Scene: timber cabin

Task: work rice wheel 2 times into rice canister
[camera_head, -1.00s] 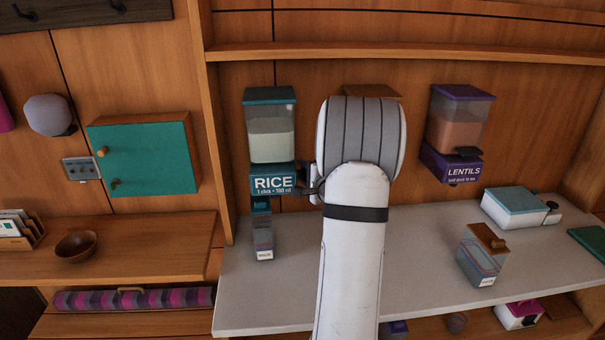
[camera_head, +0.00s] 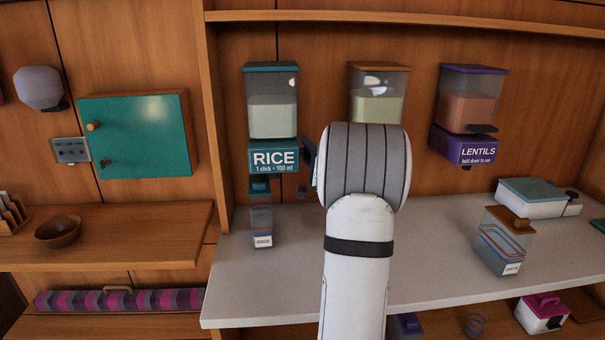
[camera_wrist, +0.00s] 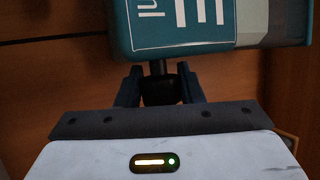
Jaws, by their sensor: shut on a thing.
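The rice dispenser (camera_head: 273,118) hangs on the back wall, with a teal lid, a clear hopper of pale grain and a teal "RICE" label. The rice canister (camera_head: 262,218), clear with a teal top and a small label, stands upright directly below its outlet. My gripper (camera_head: 309,160) is at the dispenser's right side, mostly hidden by my wrist. In the wrist view, the fingers (camera_wrist: 158,88) are shut on the dark rice wheel (camera_wrist: 158,90), whose short shaft runs into the teal housing (camera_wrist: 200,25). The label looks rotated there.
A brown-lidded dispenser (camera_head: 378,90) hangs behind my wrist, and a purple lentils dispenser (camera_head: 468,110) hangs further right. An orange-lidded canister (camera_head: 500,245) and a teal-lidded box (camera_head: 535,196) stand on the right of the pale counter (camera_head: 440,245).

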